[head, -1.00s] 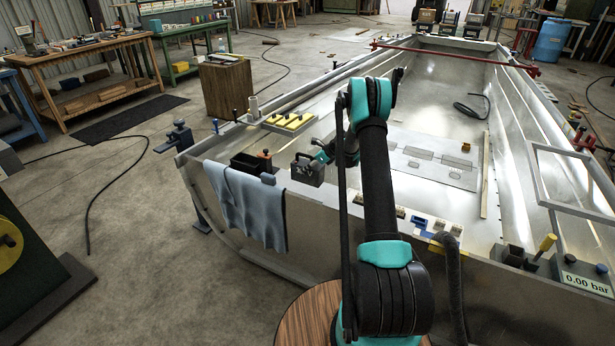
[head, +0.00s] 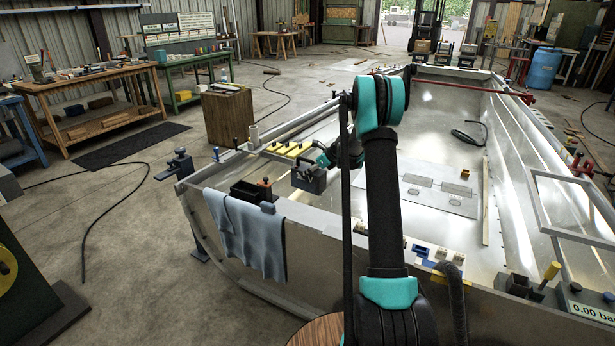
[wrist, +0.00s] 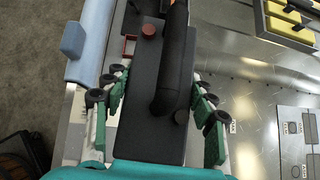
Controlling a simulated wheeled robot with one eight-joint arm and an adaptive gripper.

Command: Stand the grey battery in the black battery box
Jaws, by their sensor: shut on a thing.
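The grey battery (head: 309,181) is in my gripper (head: 326,158), to the right of the black battery box and apart from it. It looks raised above the boat's front deck. In the wrist view the battery (wrist: 140,90) lies between the green fingers of my gripper (wrist: 158,98), with a red terminal and a black handle on its top. The black battery box (head: 247,194) stands on the deck behind the draped blue cloth. The inside of the box is mostly hidden.
A blue cloth (head: 240,232) hangs over the boat's edge in front of the box. An orange-topped fitting (head: 264,184) stands between box and battery. A tray with yellow blocks (head: 290,149) lies behind. The boat floor (head: 455,160) to the right is largely open.

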